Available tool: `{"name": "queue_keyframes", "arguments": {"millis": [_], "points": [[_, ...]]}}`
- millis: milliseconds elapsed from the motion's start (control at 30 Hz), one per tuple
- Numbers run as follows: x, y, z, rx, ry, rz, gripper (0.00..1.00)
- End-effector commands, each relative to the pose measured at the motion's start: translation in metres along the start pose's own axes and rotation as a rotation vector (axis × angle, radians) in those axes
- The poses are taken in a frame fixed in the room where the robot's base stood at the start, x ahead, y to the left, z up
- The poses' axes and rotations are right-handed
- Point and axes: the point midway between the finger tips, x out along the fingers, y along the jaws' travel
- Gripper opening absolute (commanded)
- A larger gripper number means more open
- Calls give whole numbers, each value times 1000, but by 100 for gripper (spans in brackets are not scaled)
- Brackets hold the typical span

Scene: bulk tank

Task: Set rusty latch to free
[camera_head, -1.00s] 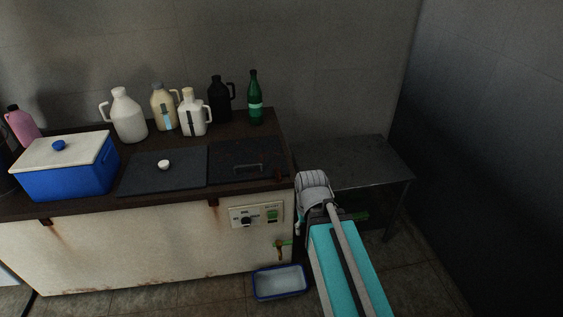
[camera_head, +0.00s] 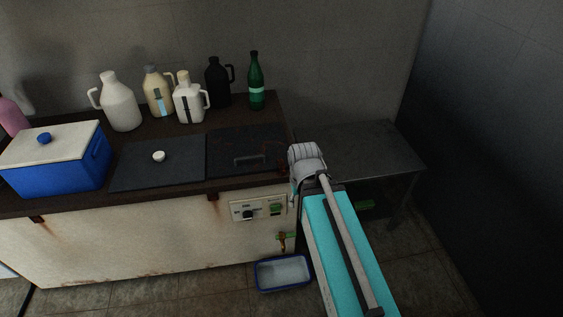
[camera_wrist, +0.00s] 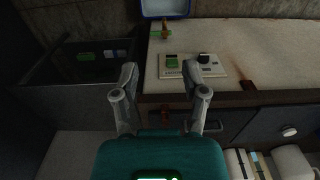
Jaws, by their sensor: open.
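The tank (camera_head: 150,245) has a pale, rust-streaked front and a dark top. A small rusty brown fitting (camera_head: 213,197) sits under its front edge and also shows in the wrist view (camera_wrist: 248,85). A small red part (camera_head: 281,172) lies at the right end of the top, beside the dark handled lid (camera_head: 230,145); it also shows between my fingers in the wrist view (camera_wrist: 165,115). I cannot tell which is the latch. My gripper (camera_wrist: 160,72) is open and empty above the tank's right end. In the head view my arm hides its fingers.
A control panel (camera_head: 258,208) and a tap (camera_head: 283,242) are on the front, above a blue-rimmed basin (camera_head: 283,273). A blue cooler (camera_head: 58,165), several jugs and a green bottle (camera_head: 256,82) stand on top. A dark metal table (camera_head: 360,150) adjoins at right.

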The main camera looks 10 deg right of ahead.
Motion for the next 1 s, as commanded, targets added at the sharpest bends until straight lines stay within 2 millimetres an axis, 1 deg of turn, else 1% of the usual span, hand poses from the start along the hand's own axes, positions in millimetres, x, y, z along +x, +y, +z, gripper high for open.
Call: {"name": "queue_keyframes", "arguments": {"millis": [167,200,367,400,533,667,767,1000], "points": [[0,0,0,0,0,0,57],[0,0,0,0,0,0,59],[0,0,-3,-13,0,0,89],[0,0,-6,-23,0,0,91],[-2,-3,-21,-85,0,0,91],[-4,-3,-46,-204,0,0,91],[-6,-3,-71,-331,0,0,91],[-11,-3,-140,-697,0,0,91]]}}
